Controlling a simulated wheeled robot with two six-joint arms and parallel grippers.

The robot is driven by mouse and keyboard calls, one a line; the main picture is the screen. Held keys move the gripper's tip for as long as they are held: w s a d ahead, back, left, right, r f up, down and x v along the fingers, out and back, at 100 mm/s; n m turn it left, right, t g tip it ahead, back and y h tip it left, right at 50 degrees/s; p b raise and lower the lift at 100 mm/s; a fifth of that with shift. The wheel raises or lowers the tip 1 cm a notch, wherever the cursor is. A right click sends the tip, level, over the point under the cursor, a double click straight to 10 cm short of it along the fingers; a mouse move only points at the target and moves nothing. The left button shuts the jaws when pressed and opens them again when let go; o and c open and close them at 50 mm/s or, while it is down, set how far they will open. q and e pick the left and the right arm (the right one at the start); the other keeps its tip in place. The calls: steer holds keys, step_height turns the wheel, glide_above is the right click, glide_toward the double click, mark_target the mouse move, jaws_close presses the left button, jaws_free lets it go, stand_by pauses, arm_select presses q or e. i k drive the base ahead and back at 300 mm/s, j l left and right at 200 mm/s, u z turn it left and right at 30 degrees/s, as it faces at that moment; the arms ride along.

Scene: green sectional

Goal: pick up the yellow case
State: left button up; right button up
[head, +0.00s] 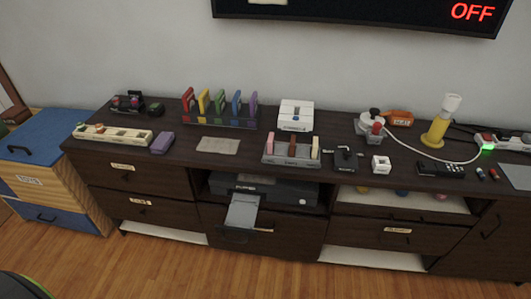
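A rack (219,122) on the dark sideboard holds a row of upright coloured cases. The yellow case (203,102) stands second from the left in it. A red case (188,99) is on its left and a green case (220,102) on its right, with blue (237,103) and purple (253,103) cases farther right. The lower ends of the cases are partly hidden by the rack. Neither of my grippers shows in the head view.
The long sideboard (180,170) stands against the wall. A grey mat (218,146) lies in front of the rack. A white box (296,115) stands right of it, and a purple object (162,143) lies front left. A yellow-bodied lamp-like object (436,132) stands farther right.

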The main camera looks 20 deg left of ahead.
mark_target(204, 102)
steer(key=i+j+u, duration=0.1)
steer(key=u, duration=0.75)
